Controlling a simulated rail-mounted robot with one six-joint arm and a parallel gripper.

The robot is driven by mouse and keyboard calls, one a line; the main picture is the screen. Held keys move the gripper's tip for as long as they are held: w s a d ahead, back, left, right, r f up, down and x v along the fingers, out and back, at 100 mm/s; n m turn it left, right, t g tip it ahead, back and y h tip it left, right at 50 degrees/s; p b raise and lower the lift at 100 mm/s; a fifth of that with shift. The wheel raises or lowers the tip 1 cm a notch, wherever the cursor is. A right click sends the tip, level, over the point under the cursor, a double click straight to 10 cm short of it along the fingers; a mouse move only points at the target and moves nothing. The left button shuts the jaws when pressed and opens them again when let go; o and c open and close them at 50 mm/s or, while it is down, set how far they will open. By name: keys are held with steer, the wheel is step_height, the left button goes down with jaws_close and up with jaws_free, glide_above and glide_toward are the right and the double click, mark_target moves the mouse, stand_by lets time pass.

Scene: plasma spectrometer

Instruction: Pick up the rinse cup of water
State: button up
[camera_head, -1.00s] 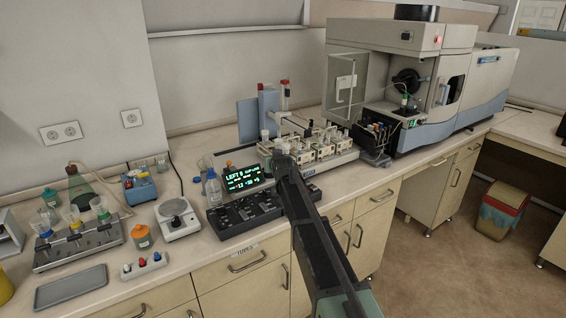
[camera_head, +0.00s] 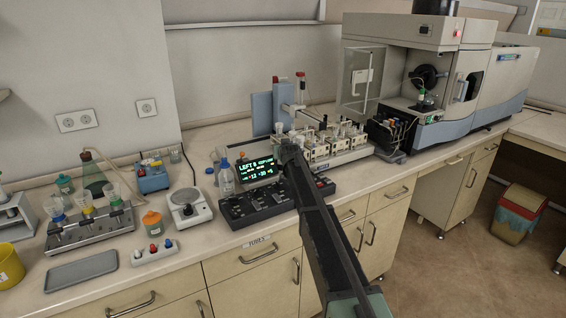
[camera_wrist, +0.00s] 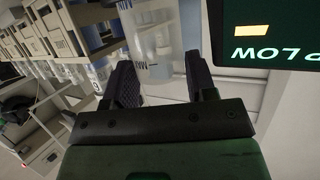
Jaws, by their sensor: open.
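In the wrist view, a clear cup (camera_wrist: 148,30) with dark "MAX" lettering stands between the two fingers of my gripper (camera_wrist: 160,62). It looks like the rinse cup. The fingers are open, one on each side of it, with a gap visible on the right side. Whether the left finger touches it I cannot tell. The cup's far end is cut off by the picture edge. In the head view my gripper (camera_head: 289,150) is beside the lit display, in front of the sampler racks. My arm hides the cup's lower part or all of it there.
The green-lettered display (camera_head: 256,168) is close to the right finger. Sampler racks with vials (camera_head: 330,143) stand close by on the other side.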

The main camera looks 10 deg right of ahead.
steer(key=shift+s+r, duration=0.1)
steer(key=c, duration=0.6)
steer(key=shift+o, duration=0.2)
